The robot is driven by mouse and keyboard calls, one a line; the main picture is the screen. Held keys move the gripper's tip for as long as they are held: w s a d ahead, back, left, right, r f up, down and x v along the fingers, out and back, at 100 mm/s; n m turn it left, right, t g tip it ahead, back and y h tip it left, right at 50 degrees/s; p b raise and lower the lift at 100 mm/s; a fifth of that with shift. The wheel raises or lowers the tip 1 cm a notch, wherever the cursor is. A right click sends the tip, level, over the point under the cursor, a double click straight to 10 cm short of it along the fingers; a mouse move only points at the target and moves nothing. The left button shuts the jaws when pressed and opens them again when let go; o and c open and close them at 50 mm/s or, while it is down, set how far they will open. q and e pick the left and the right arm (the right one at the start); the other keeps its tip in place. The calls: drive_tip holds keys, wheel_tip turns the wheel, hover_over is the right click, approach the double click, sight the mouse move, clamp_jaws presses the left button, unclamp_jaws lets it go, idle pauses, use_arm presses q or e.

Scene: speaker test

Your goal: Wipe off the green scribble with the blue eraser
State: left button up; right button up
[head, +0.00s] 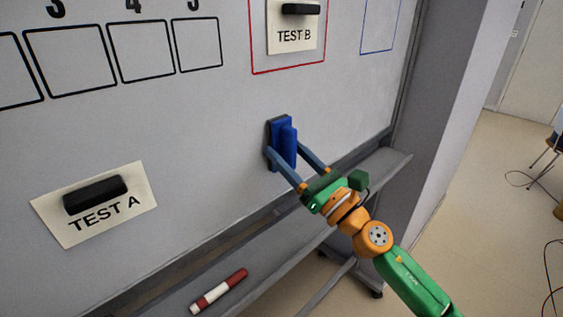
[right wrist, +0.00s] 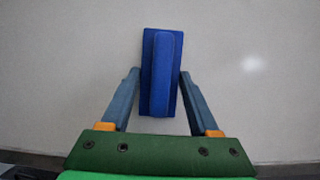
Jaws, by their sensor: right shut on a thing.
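The blue eraser (head: 282,140) is upright at the whiteboard (head: 215,110), with its dark pad side toward the board. In the right wrist view the eraser (right wrist: 161,60) stands between the two fingers, tilted very slightly. I cannot tell for certain whether its pad touches the board. No green scribble shows in either view; the board around the eraser looks bare, and what lies behind the eraser is hidden. My left gripper is not in view.
A TEST A card (head: 95,204) with a black magnet is at lower left on the board. A TEST B card (head: 294,39) hangs in a red frame above the eraser. A red and white marker (head: 219,291) lies on the tray (head: 285,255) below. Drawn boxes are upper left.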

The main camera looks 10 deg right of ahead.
sight(301, 131)
drive_tip(key=w+d+b, duration=0.1)
drive_tip(key=d, duration=0.1)
drive_tip(key=w+d+b, duration=0.1)
drive_tip(key=b, duration=0.1)
drive_tip(key=w+d+b, duration=0.1)
drive_tip(key=w+d, duration=0.1)
drive_tip(key=shift+w+d+b, duration=0.1)
drive_tip(key=shift+d+b, duration=0.25)
drive_tip(key=shift+b, duration=0.05)
drive_tip(key=shift+s+d, duration=0.1)
drive_tip(key=shift+s, duration=0.1)
drive_tip(key=shift+s+d, duration=0.8)
drive_tip(key=shift+s, duration=0.35)
drive_tip(key=shift+s+d, duration=0.8)
drive_tip(key=shift+s, duration=0.3)
